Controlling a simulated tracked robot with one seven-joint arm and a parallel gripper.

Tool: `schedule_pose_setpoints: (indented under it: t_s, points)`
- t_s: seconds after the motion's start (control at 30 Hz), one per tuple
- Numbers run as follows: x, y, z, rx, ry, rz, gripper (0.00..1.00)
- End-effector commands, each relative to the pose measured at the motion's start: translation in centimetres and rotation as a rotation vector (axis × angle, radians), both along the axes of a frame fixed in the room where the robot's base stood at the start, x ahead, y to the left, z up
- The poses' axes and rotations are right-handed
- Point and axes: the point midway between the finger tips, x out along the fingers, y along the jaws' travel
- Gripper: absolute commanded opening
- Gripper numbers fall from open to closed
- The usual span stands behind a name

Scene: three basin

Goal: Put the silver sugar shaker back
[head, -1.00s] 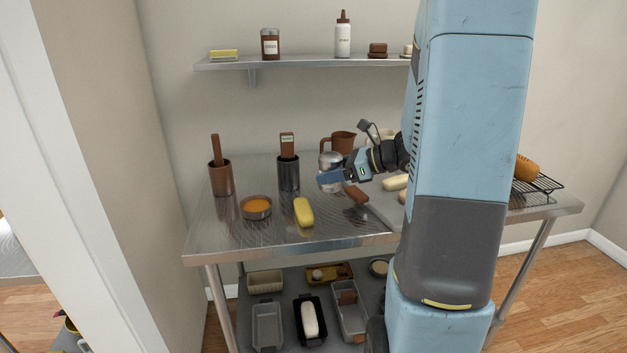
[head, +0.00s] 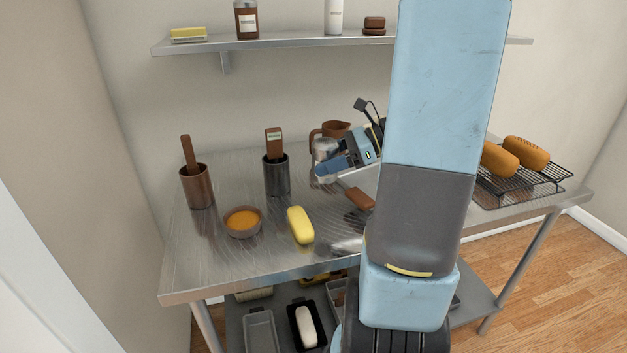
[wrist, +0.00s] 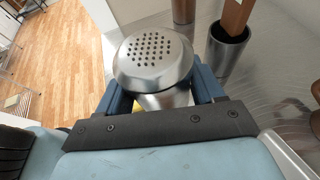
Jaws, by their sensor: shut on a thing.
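The silver sugar shaker (head: 324,151) is above or on the steel table, in front of a brown jug. Its domed lid with holes fills the middle of the wrist view (wrist: 152,58). My gripper (head: 328,167) is shut on the shaker's body, with one blue finger on each side in the wrist view. The shaker looks upright. Its base is hidden by my gripper, so I cannot tell whether it touches the table.
A dark canister (head: 277,178), a brown canister (head: 197,188), an orange-filled bowl (head: 242,222) and a yellow loaf (head: 300,225) stand left on the table (head: 200,255). A brown jug (head: 335,129) is behind. The wall shelf (head: 270,43) holds several items. A wire rack (head: 520,185) holds loaves at right.

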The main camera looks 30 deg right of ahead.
Motion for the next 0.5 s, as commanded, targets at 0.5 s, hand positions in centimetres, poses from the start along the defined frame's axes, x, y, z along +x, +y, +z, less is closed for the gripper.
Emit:
schedule_pose_setpoints:
  t_s: [0.5]
  points:
    - [8.0,-2.3,-4.9,0.002,0.002,-0.002,0.33]
